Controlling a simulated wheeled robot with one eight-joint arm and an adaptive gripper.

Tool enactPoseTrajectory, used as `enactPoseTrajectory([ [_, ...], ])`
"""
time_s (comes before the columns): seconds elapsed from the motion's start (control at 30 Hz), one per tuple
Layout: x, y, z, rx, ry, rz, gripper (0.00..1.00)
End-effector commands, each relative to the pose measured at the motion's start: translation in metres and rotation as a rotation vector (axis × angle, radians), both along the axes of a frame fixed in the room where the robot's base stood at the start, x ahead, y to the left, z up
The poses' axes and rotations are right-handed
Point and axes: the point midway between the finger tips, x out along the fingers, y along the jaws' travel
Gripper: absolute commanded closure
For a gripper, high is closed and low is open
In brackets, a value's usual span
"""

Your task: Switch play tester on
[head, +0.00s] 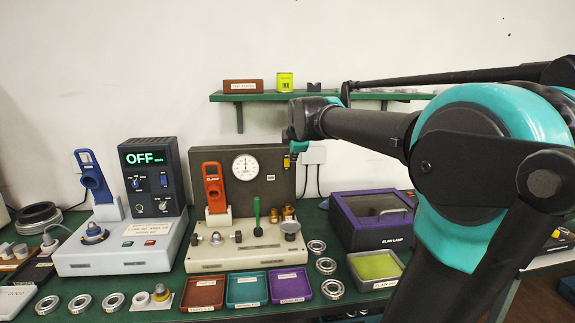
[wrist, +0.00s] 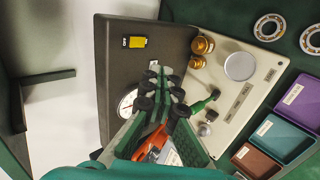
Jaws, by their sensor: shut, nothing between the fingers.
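The play tester is the beige bench unit with a dark upright panel (head: 264,190), a white round dial (head: 245,167) and a green-handled lever (head: 257,215). The panel also shows in the wrist view (wrist: 117,65). A small yellow switch (wrist: 138,42) sits on the panel beside a black label that appears to read OFF. It shows in the head view as a small yellow patch (head: 286,162). My gripper (wrist: 165,80) is shut and empty in front of the panel, between the dial (wrist: 127,103) and brass parts, apart from the switch. In the head view my arm's end hangs by the panel's upper right corner.
An orange clamp (head: 214,187) stands at the tester's left. A grey unit with an OFF display (head: 146,157) stands further left. Brown, teal and purple trays (head: 289,285) line the front. A purple box (head: 372,218) is on the right; a green shelf (head: 325,97) hangs above.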

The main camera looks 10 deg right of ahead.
Motion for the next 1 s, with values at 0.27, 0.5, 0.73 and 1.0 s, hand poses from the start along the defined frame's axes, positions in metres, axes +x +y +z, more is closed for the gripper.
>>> enactPoseTrajectory([
  [0.27, 0.002, 0.001, 0.004, -0.013, -0.005, 0.014, 1.0],
  [0.5, 0.007, 0.001, -0.001, -0.012, -0.005, 0.012, 1.0],
  [0.73, 0.033, 0.0, -0.025, -0.012, -0.005, 0.011, 1.0],
  [1.0, 0.07, 0.0, -0.06, -0.012, -0.005, 0.011, 1.0],
])
